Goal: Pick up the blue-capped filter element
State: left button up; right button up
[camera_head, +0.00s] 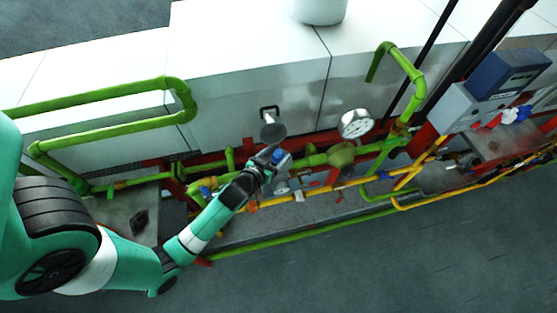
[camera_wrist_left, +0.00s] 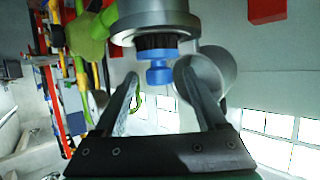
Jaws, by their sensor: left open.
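The blue-capped filter element shows in the left wrist view as a blue stepped cap (camera_wrist_left: 158,72) under a black ribbed ring and a silver round housing (camera_wrist_left: 152,18). In the head view a small blue part (camera_head: 283,157) shows at the tip of my left gripper (camera_head: 270,160), among the green pipes. My left gripper (camera_wrist_left: 158,80) is open. In the wrist view its two fingers stand to either side of the blue cap, with gaps on both sides. The depth between fingertips and cap is hard to judge. My right gripper is not in view.
A grey rounded body (camera_wrist_left: 212,72) sits close behind the right finger in the wrist view. Green pipes (camera_head: 105,95), yellow pipes (camera_head: 345,185) and a dial gauge (camera_head: 356,123) crowd around the gripper. Open floor (camera_head: 400,260) lies in front.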

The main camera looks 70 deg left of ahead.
pick_arm(q)
jog(key=shift+w+a+f, duration=0.3)
jog(key=shift+w+a, duration=0.1)
jog(key=shift+w, duration=0.15)
grip_shut()
dwell(1.0)
